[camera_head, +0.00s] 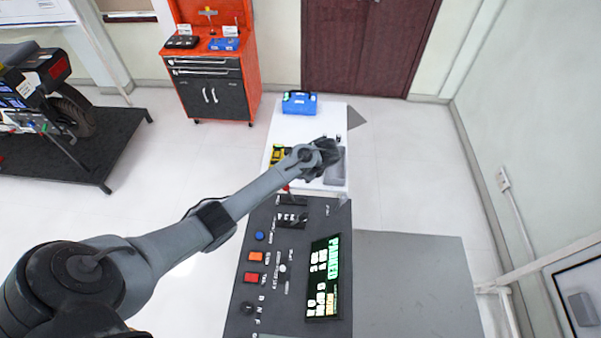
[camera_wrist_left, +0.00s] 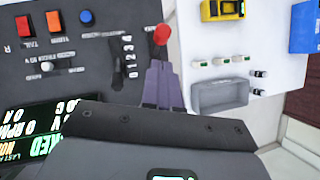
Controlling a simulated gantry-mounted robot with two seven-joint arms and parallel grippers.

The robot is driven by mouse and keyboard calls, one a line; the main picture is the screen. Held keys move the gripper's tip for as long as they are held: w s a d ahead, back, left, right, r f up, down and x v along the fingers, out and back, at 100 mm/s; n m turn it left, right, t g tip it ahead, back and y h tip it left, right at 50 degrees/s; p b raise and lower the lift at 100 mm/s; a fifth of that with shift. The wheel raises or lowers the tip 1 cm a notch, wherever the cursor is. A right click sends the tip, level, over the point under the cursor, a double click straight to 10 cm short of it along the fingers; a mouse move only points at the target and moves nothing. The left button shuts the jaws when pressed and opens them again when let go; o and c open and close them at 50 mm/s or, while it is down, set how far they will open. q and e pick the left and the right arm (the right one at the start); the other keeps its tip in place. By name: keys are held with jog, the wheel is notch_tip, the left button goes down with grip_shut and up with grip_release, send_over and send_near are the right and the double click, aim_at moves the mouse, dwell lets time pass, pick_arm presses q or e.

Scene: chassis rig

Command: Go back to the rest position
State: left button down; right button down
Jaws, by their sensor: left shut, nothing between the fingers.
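My left arm reaches in from the left in the head view, and its dark hand (camera_head: 326,152) hangs over the white table, near its border with the control panel (camera_head: 262,212). In the left wrist view my left gripper (camera_wrist_left: 162,66) has its fingers together with nothing between them. The fingertips point at a red lever knob (camera_wrist_left: 161,34) on the panel and appear just short of it; I cannot tell the exact gap. The knob also shows in the head view (camera_head: 286,188). My right gripper is not in view.
The white table (camera_head: 311,109) holds a blue case (camera_head: 299,103), a yellow item (camera_wrist_left: 222,9) and a grey tray (camera_wrist_left: 220,95). The panel carries buttons and a lit display (camera_head: 323,277). A red tool cabinet (camera_head: 212,70) stands behind. Floor (camera_head: 410,165) to the right is clear.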

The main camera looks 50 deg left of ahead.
pick_arm(q)
jog(key=s+d+f+m+g+p, duration=0.1)
jog(key=s+d+f, duration=0.2)
jog(key=s+f, duration=0.45)
jog(key=s+d+f+g+p, duration=0.1)
jog(key=s+d+f, duration=0.35)
jog(key=s, duration=0.55)
jog(key=s+d+h+p, duration=0.1)
jog(key=s+d+h, duration=0.1)
jog(key=s+d, duration=0.5)
jog(key=s+d+r+n+t+h+p, duration=0.1)
jog(key=s+d+r+n+t+h, duration=0.1)
jog(key=s+d+r+n, duration=0.4)
jog(key=w+d+r+n+t, duration=0.1)
jog(key=w+r+n+t, duration=0.1)
jog(key=r, duration=0.6)
jog(key=w+d+r+n+t+h, duration=0.1)
jog(key=w+r+n+t, duration=0.1)
jog(key=r, duration=0.6)
jog(key=shift+d+r+n+t+h, duration=0.15)
jog(key=shift+d+n+t+h, duration=0.15)
jog(key=shift+n+t, duration=0.2)
